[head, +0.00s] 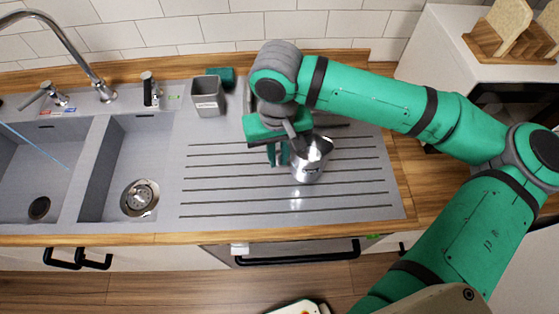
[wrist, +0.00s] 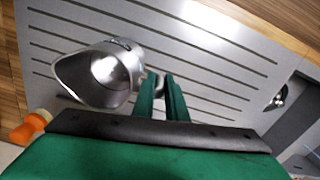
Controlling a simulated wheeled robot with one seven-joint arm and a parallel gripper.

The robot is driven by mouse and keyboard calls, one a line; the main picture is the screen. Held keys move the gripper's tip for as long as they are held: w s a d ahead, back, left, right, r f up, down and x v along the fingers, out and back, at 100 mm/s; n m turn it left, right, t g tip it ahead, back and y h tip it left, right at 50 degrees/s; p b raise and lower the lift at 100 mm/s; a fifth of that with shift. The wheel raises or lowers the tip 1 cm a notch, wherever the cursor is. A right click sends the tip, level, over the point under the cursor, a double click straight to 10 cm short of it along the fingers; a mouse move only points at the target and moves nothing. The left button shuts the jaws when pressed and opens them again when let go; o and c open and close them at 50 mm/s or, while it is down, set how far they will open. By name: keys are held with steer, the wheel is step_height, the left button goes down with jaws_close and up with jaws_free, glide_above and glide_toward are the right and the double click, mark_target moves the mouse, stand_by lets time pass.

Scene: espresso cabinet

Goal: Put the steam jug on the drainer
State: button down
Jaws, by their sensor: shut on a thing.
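The steam jug (head: 310,160) is a shiny metal jug, upright at the grooved drainer (head: 230,190) right of the sinks. In the wrist view its open mouth and spout (wrist: 98,72) show at the left, with the drainer's grooves (wrist: 215,55) behind it. My gripper (head: 281,153) is at the jug's left side, and its fingers (wrist: 161,95) are close together on the jug's handle. The handle is mostly hidden by the fingers. I cannot tell whether the jug's base touches the drainer.
A grey square cup (head: 207,97) and a green item (head: 222,75) stand behind the drainer's left end. Two sink basins (head: 130,165) and taps are at the left. A wooden rack (head: 510,45) stands on the white unit at the right. The drainer's front left is clear.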

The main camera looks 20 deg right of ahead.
mark_target(279, 164)
steer(key=shift+d+f, duration=0.2)
steer(key=shift+f, duration=1.55)
steer(key=shift+f, duration=0.1)
steer(key=c, duration=1.8)
jaws_free()
steer(key=shift+o, duration=0.2)
step_height(279, 164, up, 12)
steer(key=shift+r, duration=0.15)
steer(key=shift+w, duration=0.1)
